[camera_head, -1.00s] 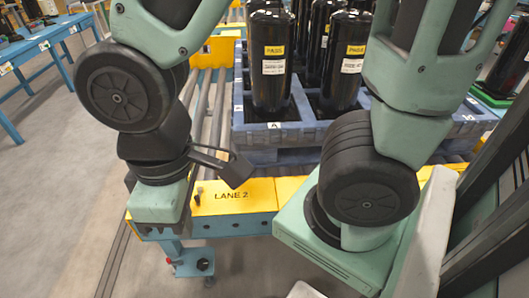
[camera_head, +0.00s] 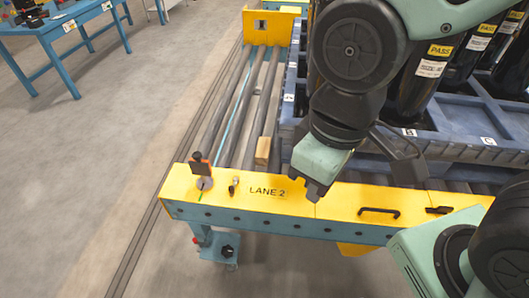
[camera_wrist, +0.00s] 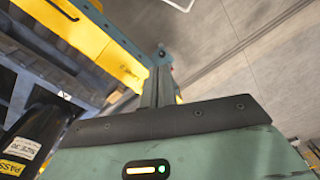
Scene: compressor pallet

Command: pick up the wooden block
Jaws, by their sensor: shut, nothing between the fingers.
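The wooden block (camera_head: 262,151) is a small tan piece on the rollers of the conveyor (camera_head: 232,110), just behind the yellow LANE 2 end plate (camera_head: 230,191). It looks upright or slightly tilted. My gripper (camera_head: 313,190) is shut and empty, to the right of the block and nearer the camera, over the end plate. The two are apart.
A blue pallet (camera_head: 455,128) with several black compressors (camera_head: 420,75) stands right of the block. A small orange-and-black fixture (camera_head: 202,172) and a black handle (camera_head: 379,211) rise from the end plate. Open floor lies left; a blue table (camera_head: 62,35) stands far left.

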